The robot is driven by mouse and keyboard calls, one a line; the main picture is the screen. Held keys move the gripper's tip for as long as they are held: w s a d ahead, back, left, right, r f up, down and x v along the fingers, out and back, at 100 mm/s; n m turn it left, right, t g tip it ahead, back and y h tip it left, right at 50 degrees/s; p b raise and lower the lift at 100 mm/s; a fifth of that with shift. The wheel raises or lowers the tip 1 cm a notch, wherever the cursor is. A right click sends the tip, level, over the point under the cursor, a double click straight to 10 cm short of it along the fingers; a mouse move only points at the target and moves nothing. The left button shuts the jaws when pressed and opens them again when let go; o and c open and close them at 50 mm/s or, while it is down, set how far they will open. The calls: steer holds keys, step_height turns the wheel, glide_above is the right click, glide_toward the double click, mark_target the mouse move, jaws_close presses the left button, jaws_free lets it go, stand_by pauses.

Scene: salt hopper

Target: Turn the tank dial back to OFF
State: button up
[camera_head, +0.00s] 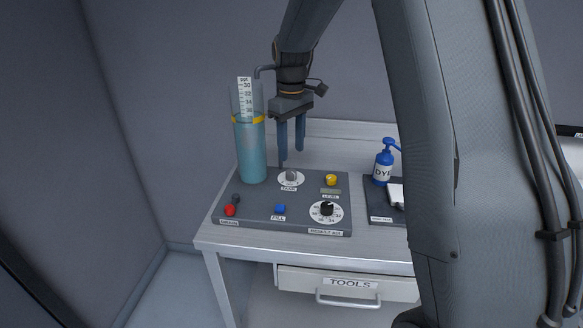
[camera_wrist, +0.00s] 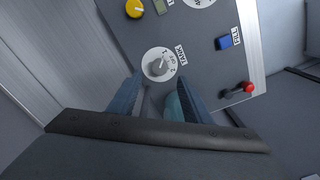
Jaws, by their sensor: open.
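The tank dial (camera_head: 291,178) is a grey knob on a round white plate at the back of the dark control panel (camera_head: 252,207). In the wrist view the tank dial (camera_wrist: 158,66) sits just beyond my fingertips. Its plate carries small marks; I cannot tell for certain which one the knob points to. My gripper (camera_head: 291,156) is open and empty, with its blue fingers pointing down just above the dial. In the wrist view my gripper (camera_wrist: 158,85) has its fingers spread apart, and the dial lies near the gap between their tips.
A clear cylinder (camera_head: 250,150) of teal liquid stands left of my gripper. The panel also bears a yellow knob (camera_head: 331,180), a blue FILL button (camera_head: 280,209), a red-tipped lever (camera_head: 230,210) and a black-knobbed dial (camera_head: 326,209). A blue dye bottle (camera_head: 383,165) stands right.

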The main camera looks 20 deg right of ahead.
mark_target(292, 172)
step_height(292, 172, down, 8)
steer(key=shift+r+p, duration=0.25)
steer(key=shift+p, duration=0.9)
steer(key=c, duration=1.1)
